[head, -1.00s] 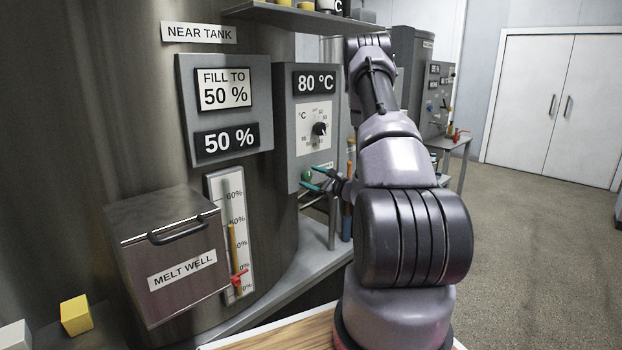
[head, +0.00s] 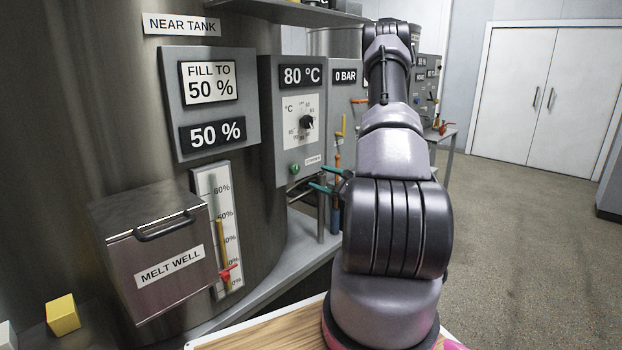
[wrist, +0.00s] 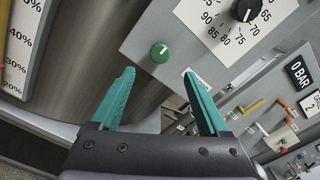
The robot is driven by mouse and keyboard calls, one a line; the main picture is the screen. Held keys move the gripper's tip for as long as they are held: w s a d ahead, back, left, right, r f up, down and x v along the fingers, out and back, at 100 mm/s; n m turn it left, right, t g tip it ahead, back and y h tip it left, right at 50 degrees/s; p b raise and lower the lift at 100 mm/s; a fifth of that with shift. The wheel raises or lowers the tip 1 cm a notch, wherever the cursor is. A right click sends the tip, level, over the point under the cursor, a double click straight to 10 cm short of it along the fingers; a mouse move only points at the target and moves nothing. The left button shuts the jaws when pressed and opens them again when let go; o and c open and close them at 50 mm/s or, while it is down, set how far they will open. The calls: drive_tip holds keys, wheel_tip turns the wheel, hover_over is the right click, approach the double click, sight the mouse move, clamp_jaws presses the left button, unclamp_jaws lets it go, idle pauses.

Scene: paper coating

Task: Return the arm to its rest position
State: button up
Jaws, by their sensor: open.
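My arm (head: 395,230) stands folded upright in the right middle of the head view and hides part of what lies behind it. My gripper (head: 320,180) shows its teal fingertips just left of the arm, below the temperature panel (head: 268,120). In the wrist view the two teal fingers of my gripper (wrist: 160,100) are spread apart with nothing between them. A green button (wrist: 159,52) on the temperature panel lies beyond the fingertips, apart from them.
The near tank (head: 100,120) fills the left, with a closed melt well box (head: 165,255) and a level gauge (head: 220,235) on its front. The panel dial (head: 306,122) reads under 80 °C. A yellow block (head: 62,315) lies at lower left. Open floor (head: 510,240) stretches right toward white doors (head: 530,90).

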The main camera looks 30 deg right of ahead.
drive_tip(key=s+a+r+n+g+y, duration=0.2)
drive_tip(key=a+r+n+g+y, duration=0.25)
drive_tip(key=a+r, duration=0.35)
drive_tip(key=s+a+r+n+g+y, duration=0.2)
drive_tip(key=a+r+n+g+y, duration=0.25)
drive_tip(key=a, duration=0.45)
drive_tip(key=s+a+r+n+g+h, duration=0.45)
drive_tip(key=s+a+r+n, duration=0.25)
drive_tip(key=s+a, duration=0.3)
drive_tip(key=s+d+r+n+t+h, duration=0.3)
drive_tip(key=s+r+h, duration=0.5)
drive_tip(key=s, duration=0.4)
drive_tip(key=shift+d+r+n+t+h, duration=0.35)
drive_tip(key=shift+d+r+n, duration=0.15)
drive_tip(key=shift+d+n, duration=0.4)
